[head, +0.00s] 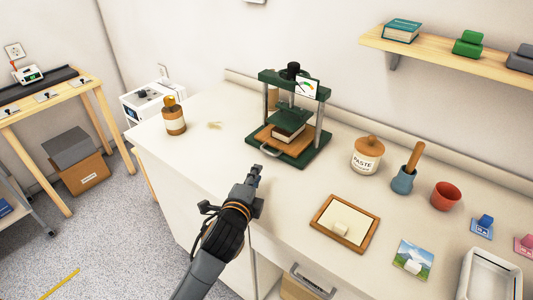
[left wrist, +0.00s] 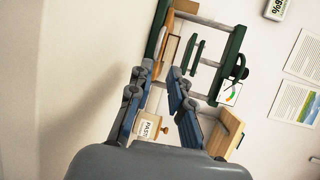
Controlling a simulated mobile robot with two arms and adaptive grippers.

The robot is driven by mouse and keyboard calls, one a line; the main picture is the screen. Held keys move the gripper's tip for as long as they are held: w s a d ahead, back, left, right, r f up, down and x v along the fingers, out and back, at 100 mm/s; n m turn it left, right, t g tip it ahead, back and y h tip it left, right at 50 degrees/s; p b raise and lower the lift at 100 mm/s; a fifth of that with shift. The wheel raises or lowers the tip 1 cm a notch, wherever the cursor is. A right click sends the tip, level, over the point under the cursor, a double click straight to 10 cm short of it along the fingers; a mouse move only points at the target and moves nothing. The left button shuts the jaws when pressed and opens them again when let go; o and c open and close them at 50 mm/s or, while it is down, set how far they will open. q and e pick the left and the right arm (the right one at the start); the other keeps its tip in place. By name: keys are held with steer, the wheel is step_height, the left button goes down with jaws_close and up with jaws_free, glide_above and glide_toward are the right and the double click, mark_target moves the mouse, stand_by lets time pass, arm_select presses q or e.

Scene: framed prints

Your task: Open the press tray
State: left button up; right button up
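The green press (head: 305,88) stands on the counter against the wall, with a gauge on its top. Its wooden tray (head: 262,136) sits low between the posts, with a grey metal handle (head: 269,151) on the front edge and a brown, white-edged block (head: 288,132) on it. My left gripper (head: 256,170) is in front of the tray handle, apart from it. In the left wrist view the fingers (left wrist: 160,78) are spread with nothing between them, and the press (left wrist: 238,45) appears sideways beyond them. My right gripper is not in view.
A paste jar (head: 367,157), a blue mortar with pestle (head: 403,180) and a red cup (head: 446,195) stand right of the press. A wooden frame (head: 323,231) lies nearer the front edge.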

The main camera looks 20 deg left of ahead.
mark_target(266, 164)
arm_select(q)
steer(key=x, duration=1)
steer(key=shift+w, duration=0.1)
steer(key=shift+w+f, duration=0.2)
steer(key=shift+w, duration=0.5)
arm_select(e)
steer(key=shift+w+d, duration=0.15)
arm_select(q)
steer(key=shift+c, duration=0.3)
jaws_close()
